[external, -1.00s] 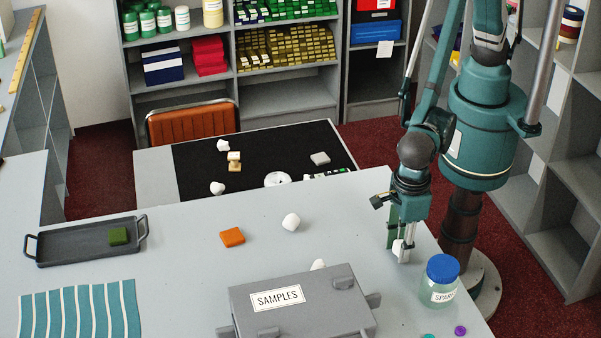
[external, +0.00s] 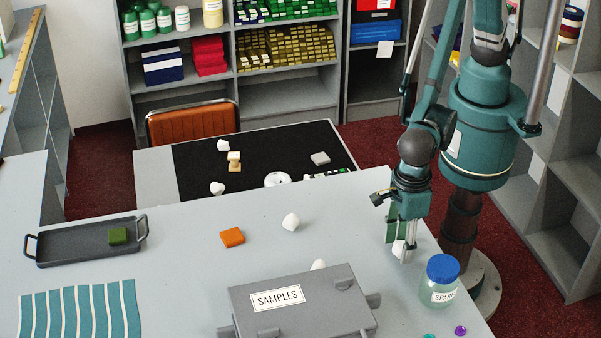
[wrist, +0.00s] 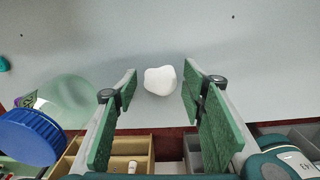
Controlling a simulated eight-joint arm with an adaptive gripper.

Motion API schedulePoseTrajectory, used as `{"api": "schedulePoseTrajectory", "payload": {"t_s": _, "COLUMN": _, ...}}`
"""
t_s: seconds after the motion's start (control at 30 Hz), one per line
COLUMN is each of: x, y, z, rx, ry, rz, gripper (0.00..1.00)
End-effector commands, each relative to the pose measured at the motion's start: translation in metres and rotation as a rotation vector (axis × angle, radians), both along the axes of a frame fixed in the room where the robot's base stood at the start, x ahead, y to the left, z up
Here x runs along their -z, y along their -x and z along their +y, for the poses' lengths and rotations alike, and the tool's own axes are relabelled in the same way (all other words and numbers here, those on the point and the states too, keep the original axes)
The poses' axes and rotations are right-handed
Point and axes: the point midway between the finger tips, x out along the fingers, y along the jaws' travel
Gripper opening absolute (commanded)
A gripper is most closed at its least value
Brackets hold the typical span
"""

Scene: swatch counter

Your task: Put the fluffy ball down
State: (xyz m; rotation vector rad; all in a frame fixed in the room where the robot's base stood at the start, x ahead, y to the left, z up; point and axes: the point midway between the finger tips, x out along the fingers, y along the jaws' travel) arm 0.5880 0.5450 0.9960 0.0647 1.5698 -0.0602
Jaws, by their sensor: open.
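A white, rounded lump (external: 398,249), likely the fluffy ball, is between the fingers of my gripper (external: 400,256) at the right end of the grey counter (external: 180,245). In the wrist view the white lump (wrist: 160,80) appears between the two green finger pads, with a gap on each side. My gripper (wrist: 160,88) is open. In the external view a finger partly hides the lump. It looks to be on the counter surface, though its underside is hidden.
A jar (external: 439,283) with a blue lid stands close to my gripper. A grey SAMPLES box (external: 300,310) is at the front. Another white lump (external: 291,222) and an orange block (external: 232,237) lie mid-counter. A dark tray (external: 75,248) is at left.

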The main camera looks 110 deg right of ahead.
Motion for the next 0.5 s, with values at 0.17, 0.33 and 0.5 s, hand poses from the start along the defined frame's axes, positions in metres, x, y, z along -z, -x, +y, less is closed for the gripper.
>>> {"api": "schedulePoseTrajectory", "payload": {"t_s": 0.17, "x": -0.019, "y": 0.0, "z": 0.0, "rx": 0.0, "ry": 0.0, "rz": 0.0, "gripper": 0.41}}
{"api": "schedulePoseTrajectory", "payload": {"t_s": 0.33, "x": -0.043, "y": 0.0, "z": 0.0, "rx": 0.0, "ry": 0.0, "rz": 0.0, "gripper": 0.41}}
{"api": "schedulePoseTrajectory", "payload": {"t_s": 0.5, "x": -0.068, "y": 0.0, "z": 0.0, "rx": 0.0, "ry": 0.0, "rz": 0.0, "gripper": 0.41}}
